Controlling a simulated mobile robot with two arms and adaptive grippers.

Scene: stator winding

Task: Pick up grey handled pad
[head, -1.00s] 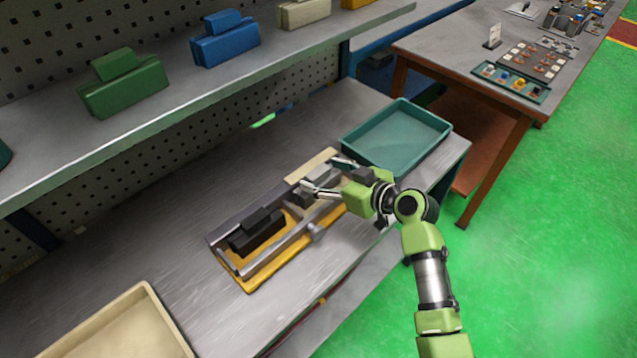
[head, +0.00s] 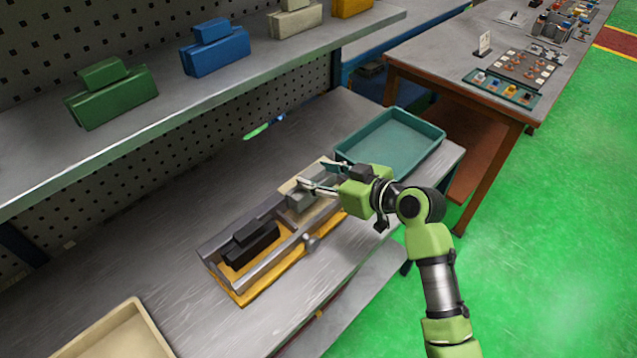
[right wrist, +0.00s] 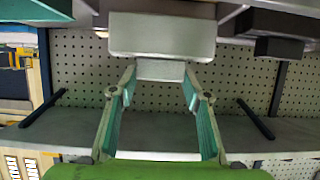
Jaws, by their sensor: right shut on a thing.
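The grey handled pad (head: 300,201) is at the right end of a yellow-based fixture (head: 243,297) on the workbench. In the right wrist view its wide grey body (right wrist: 160,35) fills the top middle, with its narrower handle (right wrist: 160,70) between the fingers. My right gripper (head: 322,176) is shut on the handle, and the pad looks level. The fingers and arm hide part of the pad, and I cannot tell whether its underside is clear of the fixture. A black handled pad (head: 250,244) sits in the fixture's left part. My left gripper is out of view.
A teal tray (head: 437,139) stands behind and right of my right gripper. A beige tray (head: 137,310) is at the lower left. A shelf (head: 110,150) with coloured handled pads overhangs the bench's back.

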